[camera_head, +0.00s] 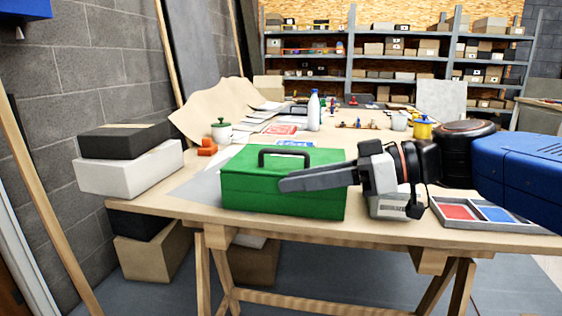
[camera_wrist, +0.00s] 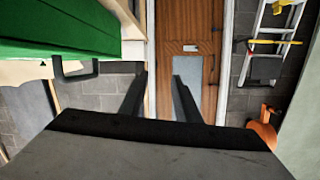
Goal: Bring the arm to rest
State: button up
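My gripper (camera_head: 287,184) is at the end of my arm, which reaches in from the right in the head view. Its fingers point left, in front of the green box (camera_head: 250,192) as seen from the head. In the wrist view my gripper (camera_wrist: 160,82) has its two fingers apart, with nothing between them. The green box (camera_wrist: 70,25) is at the upper left there, its dark handle (camera_wrist: 75,74) hanging into view upside down. Whether the fingers touch the box I cannot tell from the head view.
The wooden table (camera_head: 330,229) stands on trestles. A tray with red and blue panels (camera_head: 457,212) lies at its right. A white bottle (camera_head: 313,110), green-lidded pot (camera_head: 221,131) and yellow tin (camera_head: 422,128) stand behind. White and black boxes (camera_head: 130,172) are stacked left.

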jog(key=s+d+f+m+h, duration=0.2)
jog(key=d+f+m+h, duration=0.15)
jog(key=f, duration=0.45)
jog(key=s+d+f+m+h, duration=0.25)
jog(key=d+f, duration=0.25)
jog(key=f, duration=0.3)
jog(key=s+d+f+m+h, duration=0.2)
jog(key=d+f+m+h, duration=0.1)
jog(key=d, duration=0.5)
jog(key=s+d+f+m+t+h, duration=0.1)
jog(key=d+f+m+h, duration=0.3)
jog(key=d+f, duration=0.4)
jog(key=shift+s+d+f+h, duration=0.25)
jog(key=shift+s+d+h, duration=0.15)
jog(key=shift+h, duration=0.3)
